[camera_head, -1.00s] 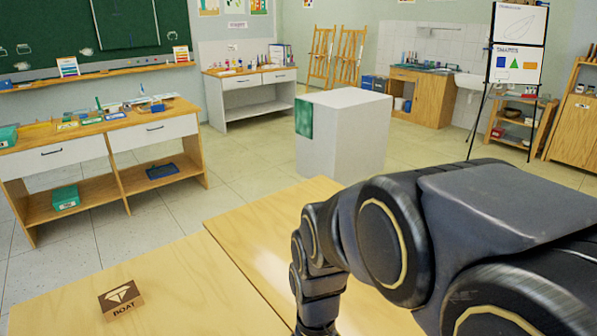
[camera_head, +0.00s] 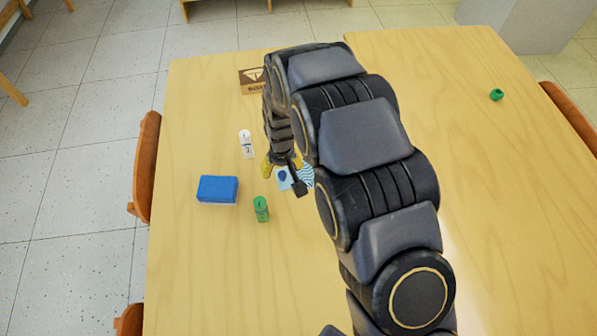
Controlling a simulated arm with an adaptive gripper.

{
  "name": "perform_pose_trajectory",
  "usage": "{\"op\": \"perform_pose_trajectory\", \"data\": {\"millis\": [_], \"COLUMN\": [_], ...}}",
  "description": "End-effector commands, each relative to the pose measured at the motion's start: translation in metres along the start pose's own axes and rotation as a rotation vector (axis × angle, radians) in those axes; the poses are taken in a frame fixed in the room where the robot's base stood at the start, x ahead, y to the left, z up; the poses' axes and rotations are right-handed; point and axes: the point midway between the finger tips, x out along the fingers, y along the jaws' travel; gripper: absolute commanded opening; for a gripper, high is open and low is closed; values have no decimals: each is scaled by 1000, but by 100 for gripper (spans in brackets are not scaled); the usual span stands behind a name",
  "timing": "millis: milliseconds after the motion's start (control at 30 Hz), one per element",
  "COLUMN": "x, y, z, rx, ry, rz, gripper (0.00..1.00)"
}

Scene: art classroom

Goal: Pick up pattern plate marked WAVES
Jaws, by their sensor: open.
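A small plate or tile with blue and white wavy stripes (camera_head: 307,174) lies on the table, partly hidden behind my arm. No WAVES lettering can be read. A light blue piece with a dark blue shape (camera_head: 282,178) lies just left of it. My gripper (camera_head: 288,180) is above or beside these two, over the left half of the table. It is open, with one dark fingertip showing in front of the pieces. Its height above the table cannot be told.
A box marked BOAT (camera_head: 252,82), a white bottle (camera_head: 246,143), a yellow item (camera_head: 266,166), a green bottle (camera_head: 261,208) and a blue sponge-like block (camera_head: 217,190) surround my gripper on the wooden table (camera_head: 200,270). A green item (camera_head: 496,95) lies far right. The near left is clear.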

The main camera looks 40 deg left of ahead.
Motion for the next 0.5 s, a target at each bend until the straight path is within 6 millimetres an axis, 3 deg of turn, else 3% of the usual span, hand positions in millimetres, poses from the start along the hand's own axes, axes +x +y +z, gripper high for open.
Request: {"op": "perform_pose_trajectory", "data": {"millis": [500], "x": [53], "y": [1], "z": [-3], "rx": [0], "ry": [1], "rz": [0], "gripper": [56]}}
